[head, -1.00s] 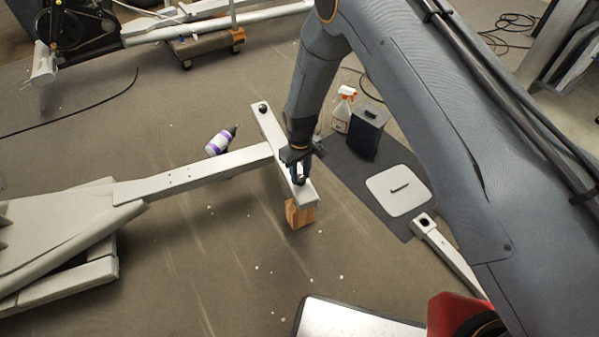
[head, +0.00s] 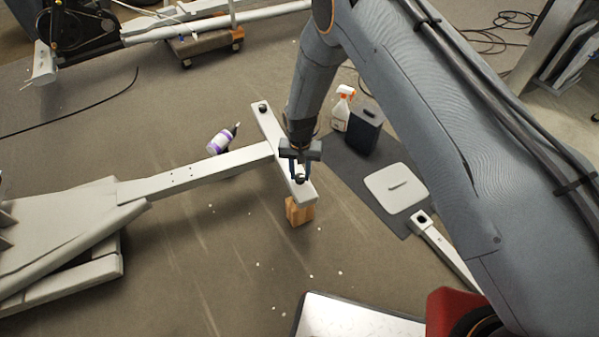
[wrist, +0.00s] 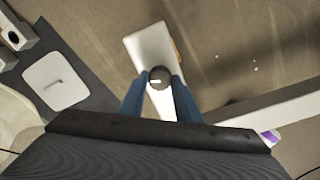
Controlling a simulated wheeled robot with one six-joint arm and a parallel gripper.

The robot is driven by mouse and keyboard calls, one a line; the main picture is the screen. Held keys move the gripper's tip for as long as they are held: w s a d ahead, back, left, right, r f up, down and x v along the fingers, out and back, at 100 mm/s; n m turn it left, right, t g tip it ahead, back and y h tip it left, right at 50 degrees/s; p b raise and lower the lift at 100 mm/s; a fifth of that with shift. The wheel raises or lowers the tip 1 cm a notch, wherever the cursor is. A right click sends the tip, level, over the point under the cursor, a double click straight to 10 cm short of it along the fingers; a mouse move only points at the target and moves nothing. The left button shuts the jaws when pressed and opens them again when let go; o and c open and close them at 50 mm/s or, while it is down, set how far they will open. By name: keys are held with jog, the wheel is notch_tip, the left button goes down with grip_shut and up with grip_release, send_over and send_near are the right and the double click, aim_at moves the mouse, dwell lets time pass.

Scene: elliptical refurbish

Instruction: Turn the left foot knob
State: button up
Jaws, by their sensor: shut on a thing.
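A light grey crossbar (head: 271,128) sits at the end of a long grey beam, with a dark round knob at each end. My gripper (head: 300,176) points down at the near end and is shut on the near knob (head: 300,180). The wrist view shows this knob (wrist: 159,75) between the tips of two blue fingers, with a pale mark on its top. The far knob (head: 263,108) stands free at the other end of the crossbar. The gripper body partly hides the crossbar in the head view.
A wooden block (head: 299,212) supports the crossbar's near end. A purple-and-white bottle (head: 218,143) lies beside the beam. A spray bottle (head: 342,110), dark container (head: 364,130) and pale panel (head: 395,188) are on a dark mat at right.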

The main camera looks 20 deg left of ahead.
aim_at(300, 176)
jog(key=shift+w, duration=0.1)
dwell(0.5)
jog(key=o, duration=1.1)
jog(key=shift+c, duration=0.2)
jog(key=shift+r, duration=0.1)
jog(key=shift+r+p, duration=0.65)
jog(key=shift+r, duration=3.2)
